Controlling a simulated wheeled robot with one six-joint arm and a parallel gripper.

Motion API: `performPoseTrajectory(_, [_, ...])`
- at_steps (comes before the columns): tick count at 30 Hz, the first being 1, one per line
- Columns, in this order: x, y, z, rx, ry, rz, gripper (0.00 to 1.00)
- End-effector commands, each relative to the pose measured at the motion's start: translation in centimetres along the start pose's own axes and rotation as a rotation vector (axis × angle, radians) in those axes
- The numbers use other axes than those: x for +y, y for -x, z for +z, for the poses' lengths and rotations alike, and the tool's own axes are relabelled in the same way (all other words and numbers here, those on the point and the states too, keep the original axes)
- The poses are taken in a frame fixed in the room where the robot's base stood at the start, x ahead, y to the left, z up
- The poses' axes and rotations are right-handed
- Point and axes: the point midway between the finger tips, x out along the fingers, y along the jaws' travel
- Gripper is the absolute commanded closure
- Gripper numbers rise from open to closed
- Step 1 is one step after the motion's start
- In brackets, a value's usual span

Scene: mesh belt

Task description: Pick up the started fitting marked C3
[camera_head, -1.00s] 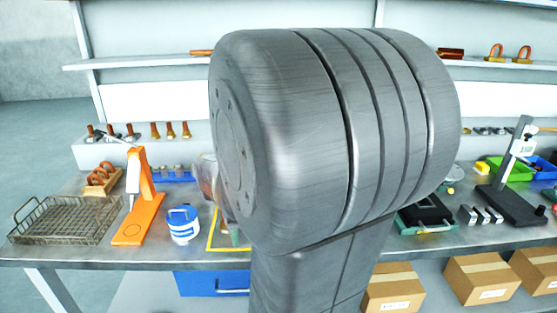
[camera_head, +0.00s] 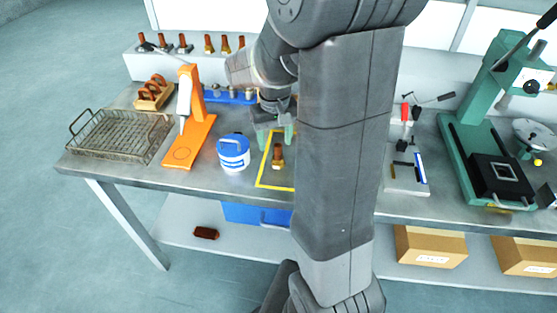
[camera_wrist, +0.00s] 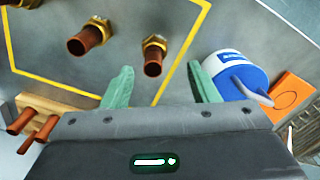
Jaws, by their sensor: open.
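In the wrist view, a copper-and-brass fitting (camera_wrist: 154,55) stands inside the yellow outline, just beyond and between my fingertips. A second similar fitting (camera_wrist: 88,37) stands to its left. I cannot read a C3 mark on either. In the head view, one fitting (camera_head: 277,156) shows in the yellow-outlined area; my arm hides ground to its right. My gripper (camera_head: 276,138), with green fingers, is just behind and above this fitting. In the wrist view my gripper (camera_wrist: 161,72) is open, with nothing between its fingers.
A blue-and-white tub (camera_head: 233,154) stands left of the outline, with an orange stand (camera_head: 190,130) and wire basket (camera_head: 118,138) beyond. A wooden block with copper pieces (camera_wrist: 45,112) is at the wrist view's lower left. A green press (camera_head: 480,150) stands right.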

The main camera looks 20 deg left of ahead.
Motion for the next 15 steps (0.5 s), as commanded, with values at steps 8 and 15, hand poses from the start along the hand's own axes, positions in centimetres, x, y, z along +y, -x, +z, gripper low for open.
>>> performPoseTrajectory(8, [0.7,-2.9,0.3,-0.006,-0.002,0.000,0.46])
performPoseTrajectory(15, [0.8,-5.4,0.3,-0.002,0.000,0.000,0.46])
